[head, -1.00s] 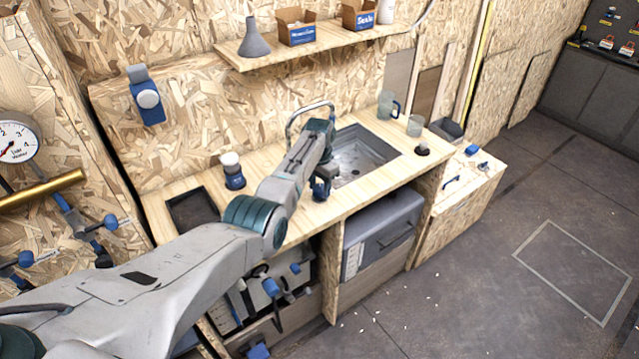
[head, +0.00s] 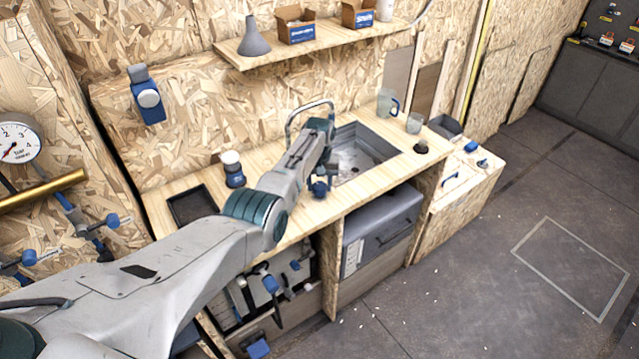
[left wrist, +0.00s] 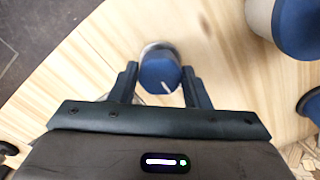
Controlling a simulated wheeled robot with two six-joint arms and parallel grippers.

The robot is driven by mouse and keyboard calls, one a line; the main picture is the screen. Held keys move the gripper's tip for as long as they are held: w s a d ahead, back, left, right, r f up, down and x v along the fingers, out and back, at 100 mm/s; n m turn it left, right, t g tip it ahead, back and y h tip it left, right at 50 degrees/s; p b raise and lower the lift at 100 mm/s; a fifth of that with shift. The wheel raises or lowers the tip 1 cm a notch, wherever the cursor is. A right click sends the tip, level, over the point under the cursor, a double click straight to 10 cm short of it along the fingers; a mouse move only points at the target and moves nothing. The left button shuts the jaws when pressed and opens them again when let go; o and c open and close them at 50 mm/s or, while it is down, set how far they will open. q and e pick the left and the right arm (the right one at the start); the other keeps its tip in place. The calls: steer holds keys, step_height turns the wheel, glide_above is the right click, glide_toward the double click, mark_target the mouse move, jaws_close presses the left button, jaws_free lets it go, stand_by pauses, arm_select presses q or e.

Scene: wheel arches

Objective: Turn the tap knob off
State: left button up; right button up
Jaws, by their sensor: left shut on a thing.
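The tap knob (left wrist: 158,72) is a round blue knob with a white pointer line on its face, near the counter edge in the left wrist view. My left gripper (left wrist: 158,68) has one dark finger on each side of the knob and is shut on it. In the head view my left gripper (head: 322,178) is at the front of the sink, with blue showing at its tip; I cannot clearly separate knob from fingers there. The metal tap spout (head: 304,106) arches behind it. My right gripper is not in view.
The sink (head: 375,163) lies just right of my gripper, with a clear jug (head: 386,103) and glass (head: 414,124) beyond. A white-topped blue bottle (head: 233,170) stands to the left. A shelf (head: 345,42) overhangs the back. A beige and blue thing (left wrist: 290,22) is close to my left wrist.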

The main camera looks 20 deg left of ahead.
mark_target(320, 186)
arm_select(q)
steer(key=shift+w+r, duration=0.1)
steer(key=shift+r, duration=0.1)
stand_by(0.3)
steer(key=o, duration=0.8)
steer(key=shift+o, duration=0.8)
steer(key=shift+f, duration=0.1)
steer(key=shift+r, duration=0.65)
step_height(320, 186, up, 10)
steer(key=b, duration=0.2)
steer(key=shift+f, duration=0.2)
steer(key=shift+f, duration=0.1)
